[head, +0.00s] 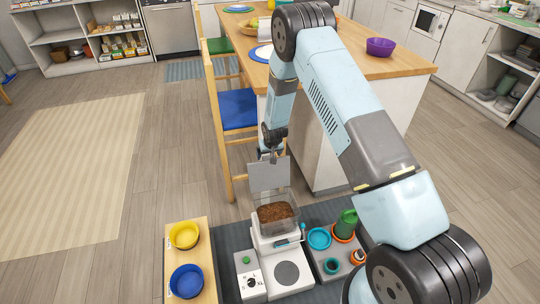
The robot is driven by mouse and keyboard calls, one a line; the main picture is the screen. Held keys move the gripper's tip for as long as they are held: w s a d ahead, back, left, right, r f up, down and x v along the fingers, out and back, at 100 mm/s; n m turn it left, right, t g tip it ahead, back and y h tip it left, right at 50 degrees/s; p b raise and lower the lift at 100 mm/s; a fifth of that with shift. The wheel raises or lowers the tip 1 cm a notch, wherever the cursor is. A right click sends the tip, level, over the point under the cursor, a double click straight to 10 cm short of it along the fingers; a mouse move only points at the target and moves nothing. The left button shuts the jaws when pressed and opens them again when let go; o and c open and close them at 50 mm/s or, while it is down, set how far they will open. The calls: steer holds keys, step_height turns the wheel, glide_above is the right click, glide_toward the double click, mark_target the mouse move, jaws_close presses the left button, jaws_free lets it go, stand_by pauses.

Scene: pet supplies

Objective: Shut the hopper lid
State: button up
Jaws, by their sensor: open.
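The hopper (291,222) is a clear bin with brown kibble in it, on top of a white dispenser (262,249). Its grey lid (267,177) stands raised, nearly upright, at the back of the hopper, so the kibble is exposed. My gripper (271,158) is open and points down at the lid's top edge. I cannot tell whether it touches the lid. The fingers are small in this view.
A yellow bowl (184,235) and a blue bowl (186,281) sit on a wooden board at left. A blue-seated chair (238,108) and the island (405,67) are behind.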

steer(key=shift+w+f, duration=0.2)
steer(key=shift+f, duration=0.35)
steer(key=shift+c, duration=0.2)
steer(key=c, duration=1.5)
